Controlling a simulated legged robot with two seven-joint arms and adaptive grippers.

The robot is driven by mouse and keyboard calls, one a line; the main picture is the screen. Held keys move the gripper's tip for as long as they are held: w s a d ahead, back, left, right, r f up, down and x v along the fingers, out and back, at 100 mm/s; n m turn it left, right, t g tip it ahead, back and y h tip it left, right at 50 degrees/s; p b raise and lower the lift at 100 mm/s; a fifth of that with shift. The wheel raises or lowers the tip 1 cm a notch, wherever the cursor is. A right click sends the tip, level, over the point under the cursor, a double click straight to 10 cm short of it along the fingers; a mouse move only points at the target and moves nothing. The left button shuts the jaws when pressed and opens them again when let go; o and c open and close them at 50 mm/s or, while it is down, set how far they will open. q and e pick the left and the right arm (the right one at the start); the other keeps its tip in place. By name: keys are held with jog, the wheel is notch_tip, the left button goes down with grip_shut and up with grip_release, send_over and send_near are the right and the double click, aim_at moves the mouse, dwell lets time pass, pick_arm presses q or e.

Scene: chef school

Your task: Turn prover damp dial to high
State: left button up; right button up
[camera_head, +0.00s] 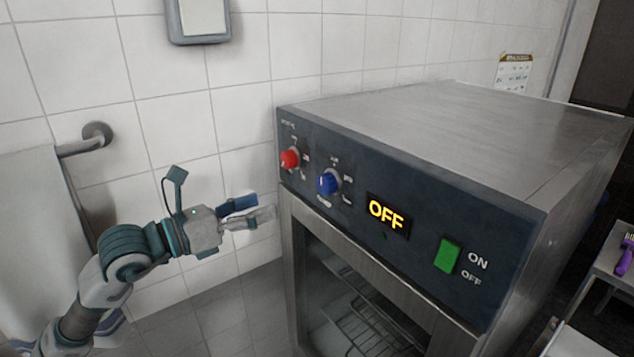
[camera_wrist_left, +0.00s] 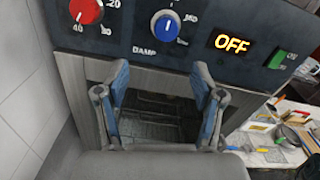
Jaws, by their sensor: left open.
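The prover (camera_head: 470,120) is a steel cabinet with a dark control panel. The blue damp dial (camera_head: 328,182) sits right of a red dial (camera_head: 290,160). In the left wrist view the blue dial (camera_wrist_left: 165,27) has the word DAMP below it, and its white pointer line points roughly up. My left gripper (camera_head: 262,208) is open and empty, in front of the prover's left side and lower than the dials. In the left wrist view the fingers (camera_wrist_left: 163,92) are spread below the blue dial, not touching it. My right gripper is not in view.
A display (camera_head: 387,214) reads OFF, with a green switch (camera_head: 447,255) to its right. Below is the glass door (camera_head: 350,290) with wire racks inside. A tiled wall (camera_head: 160,60) with a rail (camera_head: 97,135) stands at left. A side table (camera_head: 612,265) is at right.

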pick_arm(q)
jog(key=p, duration=0.2)
send_near(321, 186)
jog(key=x, duration=0.5)
jog(key=p+x, duration=0.1)
jog(key=x, duration=0.4)
jog(key=shift+s+d, duration=0.25)
jog(key=shift+d, duration=0.25)
jog(key=shift+a+p, duration=0.25)
jog(key=shift+p, duration=0.05)
jog(key=shift+w+a, duration=0.1)
jog(key=shift+a, duration=0.95)
jog(key=c, duration=0.6)
jog(key=shift+d, duration=0.15)
jog(key=c, duration=0.4)
jog(key=shift+s+d+r, duration=0.15)
jog(key=shift+s+d, duration=0.1)
jog(key=shift+s, duration=0.05)
jog(key=shift+c, duration=0.7)
jog(key=shift+d, duration=0.1)
jog(key=shift+w, duration=0.15)
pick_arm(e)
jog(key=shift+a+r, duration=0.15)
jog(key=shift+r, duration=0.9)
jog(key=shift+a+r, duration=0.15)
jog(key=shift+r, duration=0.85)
